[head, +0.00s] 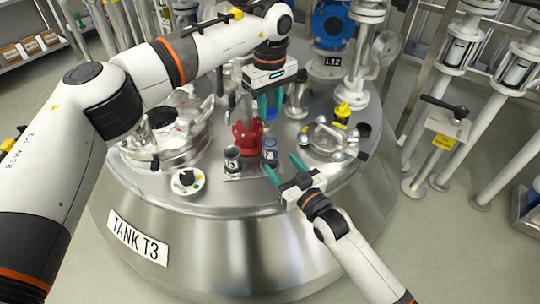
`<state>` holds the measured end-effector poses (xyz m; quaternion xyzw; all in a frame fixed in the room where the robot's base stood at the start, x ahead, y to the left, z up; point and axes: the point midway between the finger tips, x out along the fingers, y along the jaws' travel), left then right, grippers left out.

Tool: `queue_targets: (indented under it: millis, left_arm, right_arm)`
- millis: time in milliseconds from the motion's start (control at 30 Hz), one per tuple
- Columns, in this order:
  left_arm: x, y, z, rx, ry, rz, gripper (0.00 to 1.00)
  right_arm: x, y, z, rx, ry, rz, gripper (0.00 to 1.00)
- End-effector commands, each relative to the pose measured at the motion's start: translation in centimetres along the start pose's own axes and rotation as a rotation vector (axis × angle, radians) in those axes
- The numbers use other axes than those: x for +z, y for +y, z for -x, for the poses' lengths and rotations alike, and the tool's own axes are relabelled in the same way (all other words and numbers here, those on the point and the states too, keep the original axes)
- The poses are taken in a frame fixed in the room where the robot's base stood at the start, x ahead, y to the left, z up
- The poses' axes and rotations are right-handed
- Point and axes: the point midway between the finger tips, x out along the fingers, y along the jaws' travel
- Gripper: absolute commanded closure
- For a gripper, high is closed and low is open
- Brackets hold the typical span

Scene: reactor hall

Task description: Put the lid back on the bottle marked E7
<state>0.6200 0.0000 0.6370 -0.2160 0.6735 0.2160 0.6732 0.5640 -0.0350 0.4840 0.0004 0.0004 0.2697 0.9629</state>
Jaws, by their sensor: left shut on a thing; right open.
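My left gripper (268,112) points down above the tank top, behind the small bottles. It is shut on a small blue thing, mostly hidden by the fingers; I cannot tell whether it is the lid. A dark grey bottle (232,159) with a light label stands at the front of the tank top; its label is too small to read surely. A second small bottle (270,148) with blue on it stands to its right; no E7 mark is readable. My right gripper (284,167) is open and empty, just in front and right of the second bottle.
A red flanged fitting (247,135) stands close behind the bottles. A round hatch (165,130) is at left, a clamped cover (325,138) at right. A black knob (187,179) sits near the front edge of tank T3 (200,235). Pipes (360,60) rise at the back.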

Motion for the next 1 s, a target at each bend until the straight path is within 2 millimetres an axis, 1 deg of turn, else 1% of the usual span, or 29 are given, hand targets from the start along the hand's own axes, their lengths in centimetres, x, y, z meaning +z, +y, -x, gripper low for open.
queue_targets:
  millis: [33,100,200,333,500,800,867,1000]
  left_arm:
    - [0.0,0.0,0.0,0.000,0.000,0.000,0.90]
    - [0.0,0.0,0.0,0.000,0.000,0.000,0.90]
    - [0.0,0.0,0.0,0.000,0.000,0.000,0.90]
    - [0.0,0.0,0.0,0.000,0.000,0.000,0.90]
    - [0.0,0.0,0.0,0.000,0.000,0.000,0.90]
    - [0.0,0.0,0.0,0.000,0.000,0.000,0.90]
    - [0.0,0.0,0.0,0.000,0.000,0.000,0.90]
    - [0.0,0.0,0.0,0.000,0.000,0.000,0.90]
  right_arm:
    - [0.2,0.1,-1.2,0.001,-0.003,0.000,0.39]
    - [0.1,0.1,-2.5,0.001,-0.002,0.000,0.39]
    - [0.1,0.1,-4.1,0.001,-0.002,0.000,0.39]
    - [0.1,0.0,-5.7,0.000,-0.001,0.001,0.39]
    - [0.1,0.1,-6.7,0.001,-0.001,0.001,0.39]
    - [0.0,0.1,-6.8,0.001,0.000,0.000,0.39]
    - [0.0,0.1,-6.8,0.001,0.000,0.000,0.47]
    - [0.0,0.1,-6.8,0.001,0.000,0.000,0.70]
